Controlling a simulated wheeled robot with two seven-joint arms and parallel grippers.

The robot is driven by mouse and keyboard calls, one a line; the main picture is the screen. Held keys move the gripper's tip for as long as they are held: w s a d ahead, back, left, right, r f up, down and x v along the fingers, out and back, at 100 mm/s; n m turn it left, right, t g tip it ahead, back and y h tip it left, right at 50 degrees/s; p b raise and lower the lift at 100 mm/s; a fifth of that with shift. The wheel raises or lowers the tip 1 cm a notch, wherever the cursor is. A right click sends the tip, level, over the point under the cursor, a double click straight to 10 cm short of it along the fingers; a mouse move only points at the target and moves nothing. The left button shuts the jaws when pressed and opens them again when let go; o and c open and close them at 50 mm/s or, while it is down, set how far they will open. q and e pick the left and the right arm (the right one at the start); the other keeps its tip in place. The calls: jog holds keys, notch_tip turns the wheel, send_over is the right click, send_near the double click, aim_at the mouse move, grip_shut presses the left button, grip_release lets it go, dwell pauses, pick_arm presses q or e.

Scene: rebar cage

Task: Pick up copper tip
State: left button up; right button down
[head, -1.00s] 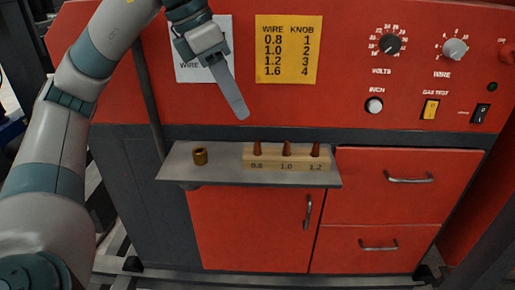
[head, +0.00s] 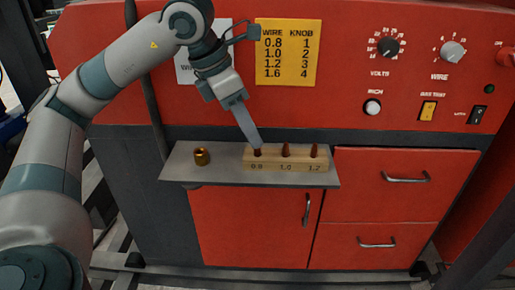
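Three copper tips stand upright in a wooden block (head: 271,165) marked 0.8, 1.0 and 1.2 on the grey shelf. My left gripper (head: 257,146) points down at the left tip (head: 257,153), at the 0.8 mark, and its fingertips cover the upper part of that tip. Whether the fingers are apart or closed on it cannot be seen from this side. The middle tip (head: 286,150) and the right tip (head: 314,151) are clear of the gripper. My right gripper is out of view.
A brass ring-like piece (head: 202,157) sits on the left of the grey shelf (head: 225,176). Behind is the red machine panel with a yellow wire chart (head: 287,52), knobs and switches. Red drawers (head: 385,190) with handles are below and to the right.

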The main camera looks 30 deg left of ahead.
aim_at(257, 151)
pick_arm(q)
jog(key=shift+p+x, duration=0.5)
jog(key=shift+x, duration=1.35)
jog(key=shift+s+a, duration=0.1)
jog(key=shift+c, duration=0.6)
grip_shut()
